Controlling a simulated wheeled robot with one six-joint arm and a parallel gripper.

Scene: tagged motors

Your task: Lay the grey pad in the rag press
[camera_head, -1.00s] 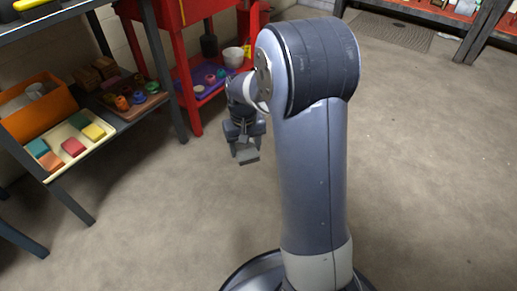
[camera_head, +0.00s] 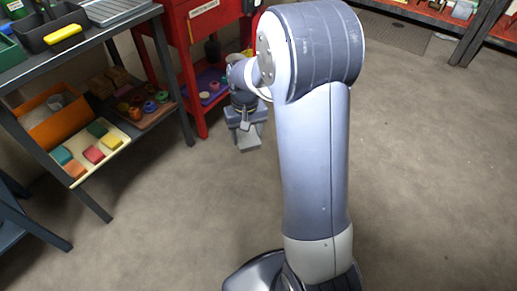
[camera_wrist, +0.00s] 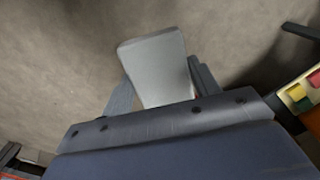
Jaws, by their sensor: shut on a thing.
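The grey pad (camera_head: 249,144) is a flat pale-grey slab, held over the open floor by my gripper (camera_head: 246,127). In the wrist view the pad (camera_wrist: 158,65) sticks out beyond the two fingers of my gripper (camera_wrist: 162,86), which close on its sides. The pad's near end is partly hidden by the gripper body. I cannot pick out the rag press for certain in either view.
A dark bench at left has a black tray (camera_head: 40,36) and a ribbed grey tray (camera_head: 110,9) on top. Its lower shelf holds an orange bin (camera_head: 58,128) and a cream tray (camera_head: 104,158) of coloured blocks. A red stand (camera_head: 180,62) is behind. Floor right is clear.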

